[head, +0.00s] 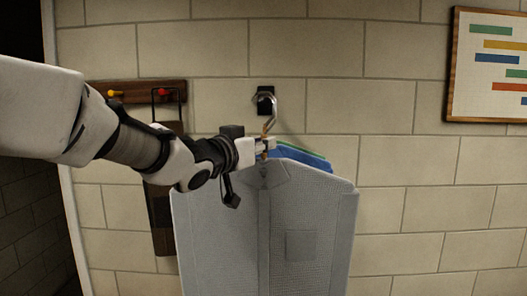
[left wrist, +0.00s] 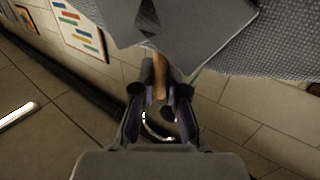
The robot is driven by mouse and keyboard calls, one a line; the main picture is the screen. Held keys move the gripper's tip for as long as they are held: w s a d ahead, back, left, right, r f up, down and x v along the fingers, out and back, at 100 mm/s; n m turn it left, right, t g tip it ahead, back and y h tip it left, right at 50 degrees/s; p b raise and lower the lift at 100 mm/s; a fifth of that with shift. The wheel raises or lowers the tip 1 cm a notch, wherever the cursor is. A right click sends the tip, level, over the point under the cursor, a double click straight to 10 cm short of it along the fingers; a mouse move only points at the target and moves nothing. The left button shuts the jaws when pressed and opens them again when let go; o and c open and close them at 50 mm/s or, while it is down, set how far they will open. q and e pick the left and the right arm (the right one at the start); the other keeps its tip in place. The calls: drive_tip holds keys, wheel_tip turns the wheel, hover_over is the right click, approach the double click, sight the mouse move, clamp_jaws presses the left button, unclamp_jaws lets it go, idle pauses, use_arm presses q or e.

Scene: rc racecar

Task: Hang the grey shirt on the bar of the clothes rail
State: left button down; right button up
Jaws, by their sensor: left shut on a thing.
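The grey shirt (head: 230,225) hangs upright on a hanger in the middle of the head view. The metal hook (head: 274,106) of the hanger rises above its collar. My left gripper (head: 267,145) is shut on the hanger's neck, just under the hook. In the left wrist view the fingers close around the brown neck (left wrist: 160,85), with the grey shirt (left wrist: 215,45) beyond. A black wall bracket (head: 265,98) shows behind the hook. I cannot make out the rail's bar, nor whether the hook touches it. My right gripper is not in view.
Blue cloth (head: 308,159) and a green edge show behind the shirt's shoulder. A wooden peg board (head: 135,87) with a dark hanging item (head: 163,225) is on the wall at left. A framed chart (head: 492,65) hangs at right.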

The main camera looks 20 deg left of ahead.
use_arm(q)
drive_tip(key=w+a+p, duration=0.2)
drive_tip(key=w+p, duration=0.2)
drive_tip(key=w, duration=0.4)
drive_tip(key=shift+w+a+f+p, duration=0.25)
drive_tip(key=shift+w+f+p, duration=0.05)
drive_tip(key=shift+w, duration=0.05)
idle(0.3)
drive_tip(key=c, duration=1.1)
unclamp_jaws()
drive_tip(key=shift+c, duration=0.2)
drive_tip(key=shift+s, duration=0.1)
drive_tip(key=shift+f, duration=0.1)
